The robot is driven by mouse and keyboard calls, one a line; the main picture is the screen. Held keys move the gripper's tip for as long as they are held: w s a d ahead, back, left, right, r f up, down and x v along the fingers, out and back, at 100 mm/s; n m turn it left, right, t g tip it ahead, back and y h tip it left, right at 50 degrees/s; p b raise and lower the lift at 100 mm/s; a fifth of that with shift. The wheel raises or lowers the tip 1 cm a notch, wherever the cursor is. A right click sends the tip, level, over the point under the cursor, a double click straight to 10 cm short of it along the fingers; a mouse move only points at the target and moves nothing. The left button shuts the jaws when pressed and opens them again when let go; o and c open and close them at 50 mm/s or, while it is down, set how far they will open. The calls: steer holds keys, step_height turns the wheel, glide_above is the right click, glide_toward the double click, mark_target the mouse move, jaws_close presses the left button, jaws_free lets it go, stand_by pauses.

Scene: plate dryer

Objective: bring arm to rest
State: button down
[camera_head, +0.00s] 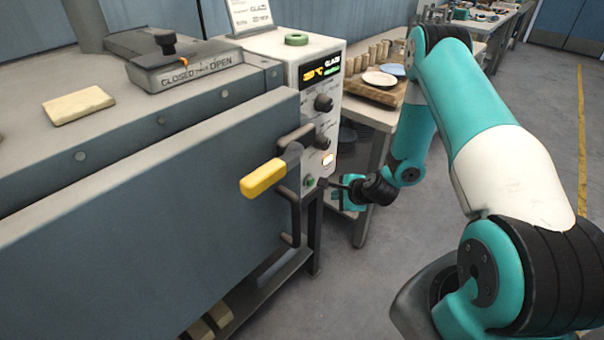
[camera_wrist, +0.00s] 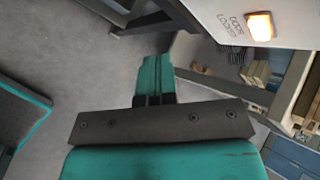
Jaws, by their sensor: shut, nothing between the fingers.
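My gripper (camera_head: 326,183) is shut and empty. In the head view its tip is close to the lower part of the dryer's control box (camera_head: 317,70), near a green button (camera_head: 309,181); I cannot tell whether they touch. In the wrist view my gripper (camera_wrist: 155,62) points over the grey floor, its fingers together. A lit orange-white switch (camera_wrist: 261,26) on the control box shows at the upper right there. My arm reaches from the lower right of the head view, bent at the elbow.
The grey plate dryer (camera_head: 150,180) fills the left, with a yellow-handled lever (camera_head: 264,177) sticking out at its right end. Behind my gripper stands a table (camera_head: 372,113) with a wooden tray, plates and cups. The floor (camera_head: 340,290) between dryer and my base is clear.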

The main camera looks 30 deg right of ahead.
steer(key=s+a+r+n+g, duration=0.2)
steer(key=s+a+r+n, duration=0.25)
steer(key=r+n, duration=0.45)
steer(key=s+a+r+n+g, duration=0.3)
steer(key=a+r+n, duration=0.4)
steer(key=r, duration=0.4)
steer(key=s+r+n+g+h, duration=0.1)
steer(key=s+r+n, duration=0.55)
steer(key=s, duration=0.25)
steer(key=s+a+r+n+g+y, duration=0.1)
steer(key=s+a+r+n+y, duration=0.1)
steer(key=a, duration=0.5)
steer(key=s+a+r+n+g+y, duration=0.2)
steer(key=s+a+r+n, duration=0.2)
steer(key=s+a+r, duration=0.2)
steer(key=shift+s+a, duration=0.4)
steer(key=shift+s, duration=0.4)
steer(key=shift+n, duration=0.25)
